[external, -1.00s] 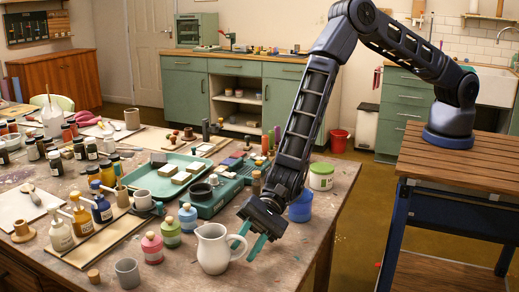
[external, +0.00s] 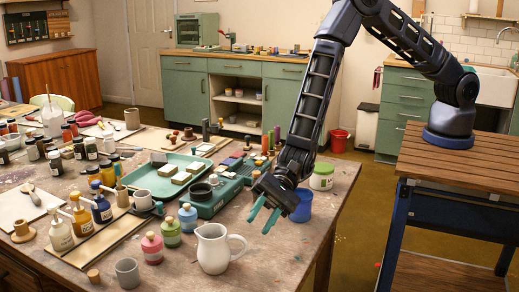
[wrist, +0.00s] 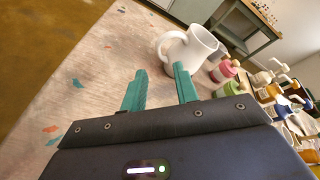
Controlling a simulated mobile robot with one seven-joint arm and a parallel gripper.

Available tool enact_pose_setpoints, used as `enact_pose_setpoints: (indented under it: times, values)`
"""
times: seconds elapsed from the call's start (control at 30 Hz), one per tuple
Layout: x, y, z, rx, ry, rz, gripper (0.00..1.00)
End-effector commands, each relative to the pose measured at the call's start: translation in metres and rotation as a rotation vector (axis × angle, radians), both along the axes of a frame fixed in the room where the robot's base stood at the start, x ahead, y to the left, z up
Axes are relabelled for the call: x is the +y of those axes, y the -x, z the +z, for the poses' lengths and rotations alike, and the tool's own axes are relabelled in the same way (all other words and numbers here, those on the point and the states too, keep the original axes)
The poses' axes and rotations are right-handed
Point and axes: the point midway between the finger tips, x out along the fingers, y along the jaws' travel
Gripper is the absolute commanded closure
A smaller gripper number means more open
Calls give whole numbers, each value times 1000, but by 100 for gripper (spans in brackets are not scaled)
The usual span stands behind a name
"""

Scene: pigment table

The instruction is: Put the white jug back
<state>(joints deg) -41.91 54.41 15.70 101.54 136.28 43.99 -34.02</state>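The white jug (external: 213,250) stands upright on the near part of the worn table, its handle toward the right. In the wrist view the jug (wrist: 188,48) stands beyond my fingertips. My gripper (external: 262,217) is above the table, behind and to the right of the jug, apart from it. Its two teal fingers are spread with nothing between them; they also show in the wrist view (wrist: 160,85).
Pink, green and blue bottles (external: 170,233) stand just left of the jug, with a grey cup (external: 128,272) nearer the front. A blue tub (external: 300,205) and a white tub (external: 321,176) stand behind my gripper. The table's right front corner is clear.

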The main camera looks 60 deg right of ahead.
Motion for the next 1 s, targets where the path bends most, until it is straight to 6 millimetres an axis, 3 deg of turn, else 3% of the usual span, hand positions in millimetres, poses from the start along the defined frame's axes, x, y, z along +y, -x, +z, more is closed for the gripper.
enact_pose_setpoints:
  times: [0.17, 0.37, 0.7, 1.0]
  values:
    - [-17, -14, 39, -56, -12, 36, 70]
    - [-63, -33, 116, -175, -16, 126, 70]
    - [-162, -43, 223, -379, 41, 272, 70]
    - [-263, -34, 293, -541, 152, 377, 70]
